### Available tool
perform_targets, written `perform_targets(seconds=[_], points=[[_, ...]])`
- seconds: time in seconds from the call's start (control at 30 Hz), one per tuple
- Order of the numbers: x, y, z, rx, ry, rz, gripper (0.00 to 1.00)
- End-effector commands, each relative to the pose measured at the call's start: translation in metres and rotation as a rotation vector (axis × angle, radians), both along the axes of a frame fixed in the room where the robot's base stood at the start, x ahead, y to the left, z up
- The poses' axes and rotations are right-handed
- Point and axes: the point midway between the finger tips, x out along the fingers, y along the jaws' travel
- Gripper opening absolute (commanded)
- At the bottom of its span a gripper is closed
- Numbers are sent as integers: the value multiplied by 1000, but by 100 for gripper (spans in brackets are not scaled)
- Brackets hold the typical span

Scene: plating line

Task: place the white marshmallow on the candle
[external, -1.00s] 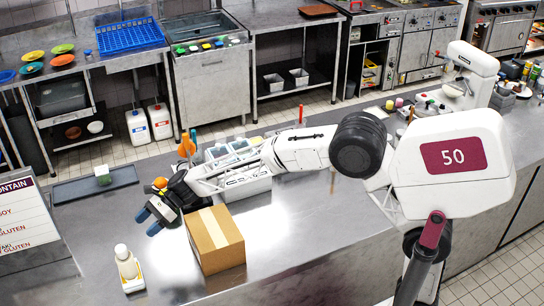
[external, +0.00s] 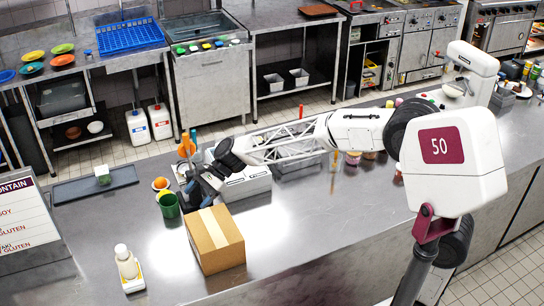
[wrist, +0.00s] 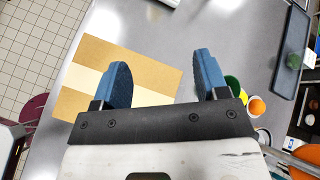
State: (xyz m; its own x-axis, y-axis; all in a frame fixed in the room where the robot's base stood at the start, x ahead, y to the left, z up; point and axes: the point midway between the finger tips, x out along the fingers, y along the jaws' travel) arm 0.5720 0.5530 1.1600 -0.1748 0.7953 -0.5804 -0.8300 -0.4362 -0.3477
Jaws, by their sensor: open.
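My gripper (external: 192,192) is open and empty above the counter, just behind the cardboard box (external: 215,240). In the wrist view its two blue fingers stand wide apart (wrist: 163,80), with the left finger over the box (wrist: 85,80). I cannot clearly make out a marshmallow or a candle. A small white and green block (external: 103,174) sits on the dark tray (external: 75,190) at the far left. A white rounded object (external: 125,262) stands on a small yellow and white base at the front left; I cannot tell what it is.
A green cup (external: 169,206) and an orange (external: 160,183) in a bowl stand left of my gripper. Metal containers (external: 240,182) lie under my arm. A sign (external: 28,220) stands at the left edge. The counter right of the box is clear.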

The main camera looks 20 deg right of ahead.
Motion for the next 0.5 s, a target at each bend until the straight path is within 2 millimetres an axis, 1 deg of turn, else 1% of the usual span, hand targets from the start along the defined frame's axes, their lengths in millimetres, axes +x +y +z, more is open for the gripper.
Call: perform_targets(seconds=[0.03,0.07,0.1,0.17,0.2,0.27,0.3,0.37,0.4,0.47,0.5], points=[[-2,-26,12,-14,-51,11,67],[-2,-40,15,-27,-79,20,67],[-5,-59,16,-46,-115,34,67],[-8,-88,19,-75,-169,56,67],[-11,-107,21,-94,-204,71,67],[-17,-135,23,-124,-255,93,67],[-21,-154,25,-146,-289,109,67],[-28,-181,26,-179,-337,133,67],[-33,-199,27,-202,-368,149,67],[-41,-226,28,-238,-413,177,67],[-47,-244,28,-261,-442,194,67]])
